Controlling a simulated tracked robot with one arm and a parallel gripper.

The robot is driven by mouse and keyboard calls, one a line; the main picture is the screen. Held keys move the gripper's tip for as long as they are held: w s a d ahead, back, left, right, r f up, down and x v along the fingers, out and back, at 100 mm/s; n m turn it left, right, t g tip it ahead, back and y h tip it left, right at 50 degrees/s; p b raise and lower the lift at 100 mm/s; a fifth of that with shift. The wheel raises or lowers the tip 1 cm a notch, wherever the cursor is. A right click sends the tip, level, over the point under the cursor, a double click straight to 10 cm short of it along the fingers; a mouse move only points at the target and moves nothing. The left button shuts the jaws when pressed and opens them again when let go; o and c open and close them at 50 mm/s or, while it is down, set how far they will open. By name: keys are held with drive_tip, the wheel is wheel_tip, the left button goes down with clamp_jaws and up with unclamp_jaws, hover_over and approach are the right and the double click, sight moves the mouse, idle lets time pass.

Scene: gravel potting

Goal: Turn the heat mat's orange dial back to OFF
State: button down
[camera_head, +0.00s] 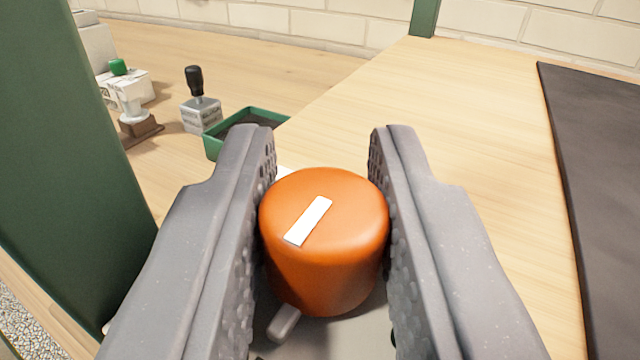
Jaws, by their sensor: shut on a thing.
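The orange dial (335,265) is a thick round knob in the lower middle of the head camera view. A white pointer bar (308,221) on its top slants from lower left to upper right. My gripper (322,165) has one grey finger on each side of the dial and is shut on it. The dial sits on a grey base (345,338), mostly hidden by the dial and fingers. A small grey tab (283,323) sticks out below the dial at the front. No OFF mark is readable. The dark heat mat (605,190) appears to be the flat sheet at the right.
A green post (70,130) stands close on the left. Behind it are a green tray (213,146), a black-handled stamp-like tool (198,105) and a white item with a green cap (122,85). Bare wooden tabletop (470,120) lies between the dial and the mat. A brick wall closes the back.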

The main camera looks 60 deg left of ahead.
drive_tip(key=shift+w+d+r+t+h, duration=0.1)
drive_tip(key=shift+w+d+t+h, duration=0.05)
drive_tip(key=shift+t+h, duration=0.2)
drive_tip(key=c, duration=1.3)
unclamp_jaws()
drive_tip(key=shift+o, duration=0.2)
drive_tip(key=p+v, duration=0.2)
drive_tip(key=v, duration=1.1)
drive_tip(key=shift+d+f, duration=0.3)
drive_tip(key=shift+d, duration=0.05)
drive_tip(key=shift+s, duration=0.2)
